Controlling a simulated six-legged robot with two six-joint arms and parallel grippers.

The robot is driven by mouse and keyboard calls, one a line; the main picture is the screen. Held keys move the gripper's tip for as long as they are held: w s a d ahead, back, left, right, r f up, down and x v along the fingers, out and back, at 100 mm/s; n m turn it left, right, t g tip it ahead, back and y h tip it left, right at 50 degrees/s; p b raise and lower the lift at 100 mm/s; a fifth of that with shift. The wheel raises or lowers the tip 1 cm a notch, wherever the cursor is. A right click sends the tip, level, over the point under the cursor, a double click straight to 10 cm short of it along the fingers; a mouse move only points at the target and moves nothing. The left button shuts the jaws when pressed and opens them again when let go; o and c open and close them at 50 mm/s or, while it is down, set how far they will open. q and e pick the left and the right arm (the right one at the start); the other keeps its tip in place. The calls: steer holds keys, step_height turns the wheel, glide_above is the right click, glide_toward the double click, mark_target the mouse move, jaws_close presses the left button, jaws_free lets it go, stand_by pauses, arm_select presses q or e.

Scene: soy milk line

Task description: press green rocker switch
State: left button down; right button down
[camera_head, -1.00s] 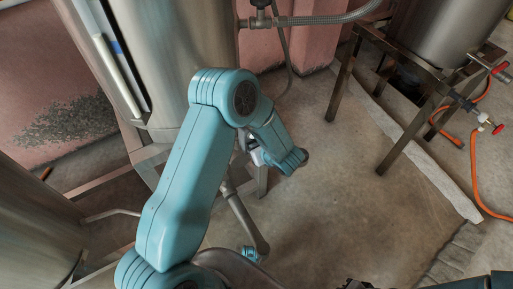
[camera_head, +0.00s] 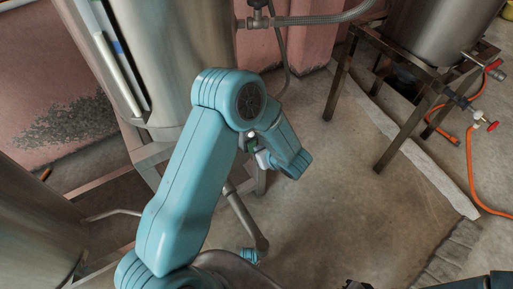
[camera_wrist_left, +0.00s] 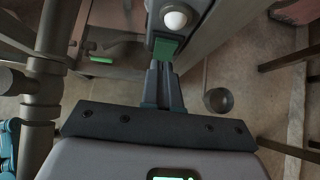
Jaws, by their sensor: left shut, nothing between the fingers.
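The green rocker switch (camera_wrist_left: 166,48) shows in the left wrist view on the end of a dark grey housing, below a round white knob or lamp (camera_wrist_left: 175,19). My left gripper (camera_wrist_left: 162,64) is shut and empty. Its fingertips are right by the switch's near edge; I cannot tell whether they touch it. In the head view, my left gripper (camera_head: 252,153) is small and partly hidden by my arm, beside the steel tank's lower part. A small part of the switch housing with a white dot (camera_head: 250,134) shows there. My right gripper is not in view.
A large steel tank (camera_head: 185,60) stands behind my left arm, with a hose (camera_head: 320,19) running right from it. A metal stand (camera_head: 405,135) with a pot and an orange hose (camera_head: 470,165) are at the right. The floor (camera_head: 340,210) between is open.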

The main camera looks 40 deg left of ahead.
arm_select(q)
steer(key=a+r+p+v, duration=0.1)
steer(key=p+v, duration=0.1)
steer(key=v, duration=0.8)
steer(key=shift+w+r, duration=0.25)
steer(key=shift+r, duration=0.1)
steer(key=shift+a, duration=0.15)
